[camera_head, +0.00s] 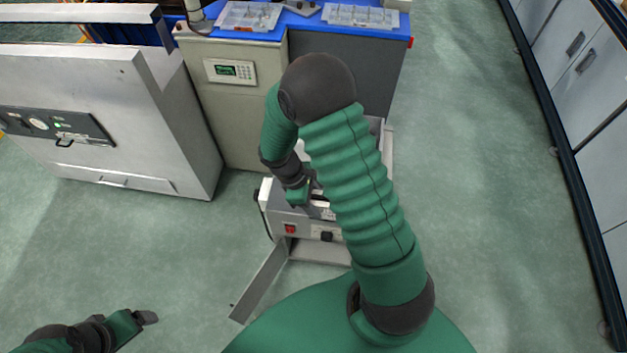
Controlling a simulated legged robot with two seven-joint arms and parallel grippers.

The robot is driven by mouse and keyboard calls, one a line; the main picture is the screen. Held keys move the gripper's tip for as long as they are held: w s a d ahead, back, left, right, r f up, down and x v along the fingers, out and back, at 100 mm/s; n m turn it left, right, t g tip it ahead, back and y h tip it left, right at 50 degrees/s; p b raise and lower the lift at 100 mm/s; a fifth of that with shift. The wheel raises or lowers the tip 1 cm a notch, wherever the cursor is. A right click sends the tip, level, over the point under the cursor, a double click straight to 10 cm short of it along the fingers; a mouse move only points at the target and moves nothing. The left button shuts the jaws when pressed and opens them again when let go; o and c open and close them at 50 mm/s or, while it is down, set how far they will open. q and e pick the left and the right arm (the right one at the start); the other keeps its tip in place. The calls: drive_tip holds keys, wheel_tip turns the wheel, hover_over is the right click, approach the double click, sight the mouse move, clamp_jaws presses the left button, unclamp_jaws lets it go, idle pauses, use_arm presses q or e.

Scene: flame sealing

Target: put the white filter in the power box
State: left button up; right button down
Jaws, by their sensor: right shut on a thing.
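The power box (277,222) is a light grey box with a red switch and a dark knob on its front, below the middle of the head view. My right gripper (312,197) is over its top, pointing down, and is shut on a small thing. That thing looks like the white filter, but the gripper and my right forearm hide most of it. I cannot tell whether it touches the inside of the box. My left gripper (146,318) is low at the left, over bare floor, far from the box. Its jaw opening cannot be made out.
An open metal flap (262,283) sticks out at the front left below the box. A grey machine (130,150) stands at the left. A cabinet (238,105) with a keypad and blue top carries clear part trays (250,16) behind. Floor is free at the right.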

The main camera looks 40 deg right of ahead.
drive_tip(key=w+d+b, duration=0.1)
drive_tip(key=w+d, duration=0.2)
drive_tip(key=w+d+f, duration=0.1)
drive_tip(key=w+d, duration=0.2)
drive_tip(key=shift+w+d+f+b, duration=0.1)
drive_tip(key=shift+w+f+b, duration=0.1)
drive_tip(key=shift+w+b, duration=0.2)
drive_tip(key=f, duration=0.1)
drive_tip(key=f+b, duration=0.1)
drive_tip(key=f, duration=0.1)
drive_tip(key=shift+s+a+f+b, duration=0.1)
drive_tip(key=shift+a+b, duration=0.15)
drive_tip(key=shift+b, duration=0.1)
drive_tip(key=c, duration=0.9)
unclamp_jaws()
drive_tip(key=shift+d+f, duration=0.1)
drive_tip(key=shift+d, duration=0.05)
drive_tip(key=shift+o, duration=0.9)
